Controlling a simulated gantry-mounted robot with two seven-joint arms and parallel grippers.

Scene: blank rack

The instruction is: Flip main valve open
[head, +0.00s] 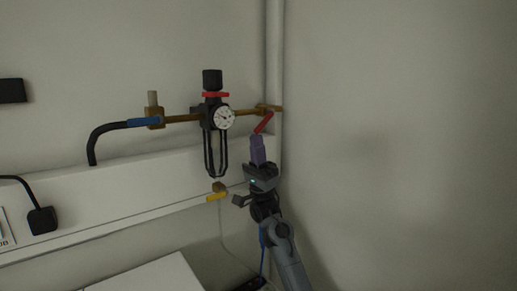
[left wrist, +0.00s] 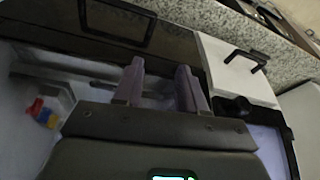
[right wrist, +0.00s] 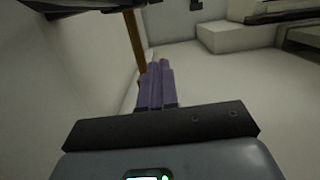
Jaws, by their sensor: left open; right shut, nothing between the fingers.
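A red lever handle (head: 264,122) slants down and left from a brass valve body (head: 268,108) at the right end of the brass pipe, beside the white vertical pipe. I take it to be the main valve. My right gripper (head: 257,139) is shut and empty, its purple fingertips just below the lever's lower end; I cannot tell if they touch. In the right wrist view the shut fingers (right wrist: 160,66) point towards a brass-coloured bar (right wrist: 134,42); no red lever is clear there. My left gripper (left wrist: 160,68) is open and empty, away from the valve, and outside the head view.
A black regulator with a red ring and gauge (head: 223,118) hangs left of the lever. A white ledge (head: 150,187) runs along the wall. The right wall is bare.

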